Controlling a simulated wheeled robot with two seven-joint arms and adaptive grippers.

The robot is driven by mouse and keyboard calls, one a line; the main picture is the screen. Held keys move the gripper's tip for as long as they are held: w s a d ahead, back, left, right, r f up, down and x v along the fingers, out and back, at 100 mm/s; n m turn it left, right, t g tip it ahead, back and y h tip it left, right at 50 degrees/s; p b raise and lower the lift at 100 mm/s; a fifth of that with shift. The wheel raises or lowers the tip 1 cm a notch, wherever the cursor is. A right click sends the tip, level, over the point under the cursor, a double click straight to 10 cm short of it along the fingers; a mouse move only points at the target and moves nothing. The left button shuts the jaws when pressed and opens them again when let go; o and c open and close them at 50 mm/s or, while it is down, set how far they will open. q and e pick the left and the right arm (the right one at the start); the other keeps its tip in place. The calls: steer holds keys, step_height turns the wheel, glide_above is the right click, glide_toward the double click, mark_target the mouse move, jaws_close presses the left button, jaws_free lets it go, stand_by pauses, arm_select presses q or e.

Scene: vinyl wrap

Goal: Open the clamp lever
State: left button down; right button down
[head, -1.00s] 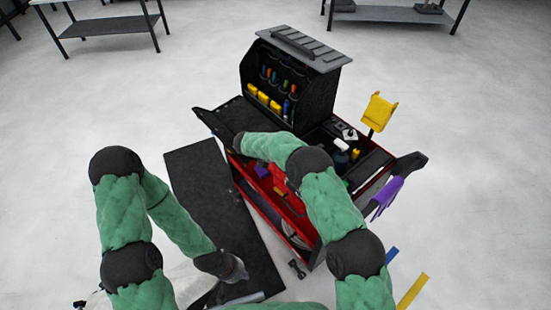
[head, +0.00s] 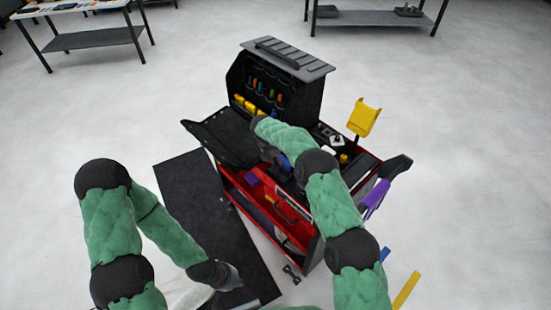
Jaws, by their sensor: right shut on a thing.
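I cannot make out the clamp lever clearly. A red and black toolbox cart (head: 262,212) stands open in the middle, with a black lid panel (head: 222,138) on its left. My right arm reaches over it. My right gripper (head: 270,153) is mostly hidden under its own forearm, low over the cart's inside. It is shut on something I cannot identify. A small blue part (head: 286,161) shows beside it. My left gripper (head: 232,279) is low over the dark mat, and its fingers are too small to read.
A long dark mat (head: 205,215) lies left of the cart. A small dark part (head: 291,273) is near the cart's front corner. A yellow holder (head: 363,118) and a purple tool (head: 374,196) stick out on the right. Tables stand far back.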

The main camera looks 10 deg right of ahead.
steer(key=shift+s+d+f, duration=0.1)
steer(key=shift+d, duration=0.25)
steer(key=c, duration=1.2)
jaws_free()
steer(key=shift+o, duration=0.6)
steer(key=shift+d, duration=0.15)
steer(key=shift+a, duration=0.25)
steer(key=shift+a+r, duration=0.15)
steer(key=shift+r, duration=0.45)
steer(key=v, duration=1)
steer(key=shift+r, duration=0.35)
steer(key=shift+a, duration=0.1)
